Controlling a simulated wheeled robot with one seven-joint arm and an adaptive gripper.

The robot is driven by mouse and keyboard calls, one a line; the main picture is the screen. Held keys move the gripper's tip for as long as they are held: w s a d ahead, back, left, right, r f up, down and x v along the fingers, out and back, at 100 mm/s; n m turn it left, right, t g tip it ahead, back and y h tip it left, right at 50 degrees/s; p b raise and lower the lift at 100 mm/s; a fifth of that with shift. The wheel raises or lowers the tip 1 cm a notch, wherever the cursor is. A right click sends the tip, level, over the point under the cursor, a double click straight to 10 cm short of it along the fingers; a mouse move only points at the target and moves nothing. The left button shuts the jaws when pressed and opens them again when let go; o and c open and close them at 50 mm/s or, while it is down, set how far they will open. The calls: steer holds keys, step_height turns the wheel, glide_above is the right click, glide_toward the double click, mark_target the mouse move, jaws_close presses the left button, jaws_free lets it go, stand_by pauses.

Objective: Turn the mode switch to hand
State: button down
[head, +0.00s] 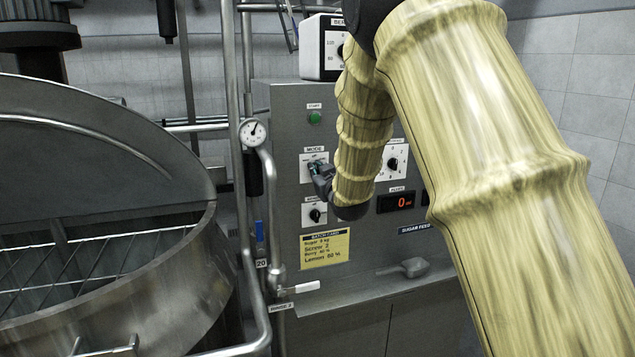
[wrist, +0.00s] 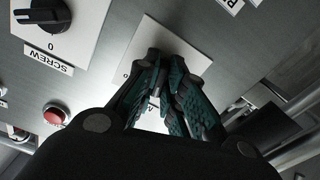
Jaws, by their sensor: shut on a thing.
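The mode switch sits on a white plate (head: 307,161) under the label MODE (head: 315,150) on the grey control panel. My gripper (head: 318,178) is at this plate, its fingers pointing at the panel. In the wrist view my gripper (wrist: 160,85) has its two dark teal fingers closed in on the switch knob, in front of the white plate (wrist: 150,42). The fingers hide nearly all of the knob, so I cannot read its position. A "0" mark shows beside the left finger.
Right of my forearm are the screw knob (head: 392,163) and a red display (head: 403,201). Below the mode plate are a small black knob (head: 315,215) and a yellow batch card (head: 325,248). A green button (head: 315,117) is above. Pipes with a gauge (head: 253,132) and a steel kettle (head: 150,290) stand left.

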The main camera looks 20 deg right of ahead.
steer(key=shift+n+b, duration=3)
steer(key=shift+b, duration=0.15)
steer(key=c, duration=1.5)
jaws_free()
steer(key=shift+d, duration=0.1)
steer(key=shift+s, duration=0.15)
steer(key=s, duration=1.1)
steer(key=shift+s+d, duration=0.2)
steer(key=shift+s, duration=0.15)
